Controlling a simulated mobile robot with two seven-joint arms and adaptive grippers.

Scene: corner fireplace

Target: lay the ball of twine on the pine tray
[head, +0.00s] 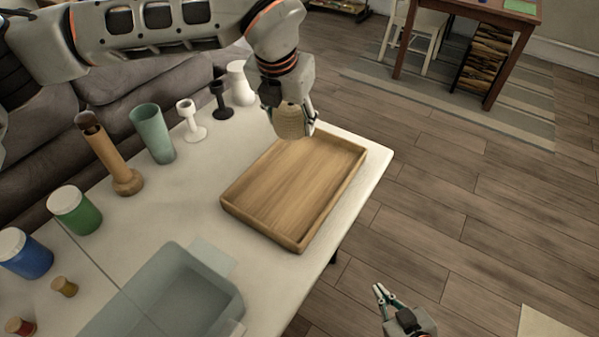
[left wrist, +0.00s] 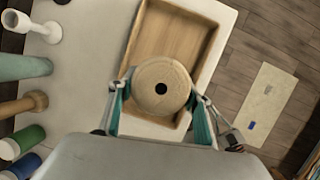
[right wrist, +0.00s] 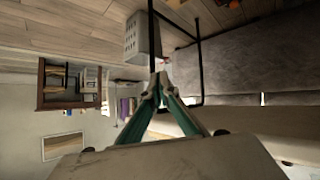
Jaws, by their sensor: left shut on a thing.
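The ball of twine (head: 290,122) is a tan, rounded ball. In the left wrist view it (left wrist: 161,88) shows a dark hole in its middle. My left gripper (head: 290,112) is shut on it, with a finger on each side. The pine tray (head: 262,234) is a shallow, empty wooden tray on the pale table. The ball is over the tray's far end; the gap beneath it is hard to judge. The tray also shows behind the ball in the left wrist view (left wrist: 148,45). My right gripper (head: 382,294) is empty, beyond the table's right side, its fingertips together in the right wrist view (right wrist: 160,82).
A grey-green bin (head: 175,292) stands near the tray's front. Along the left stand a green jar (head: 75,212), a wooden vase (head: 112,165), a green cup (head: 153,135), candle holders (head: 192,122) and a white vase (head: 240,85). Wooden floor lies right of the table.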

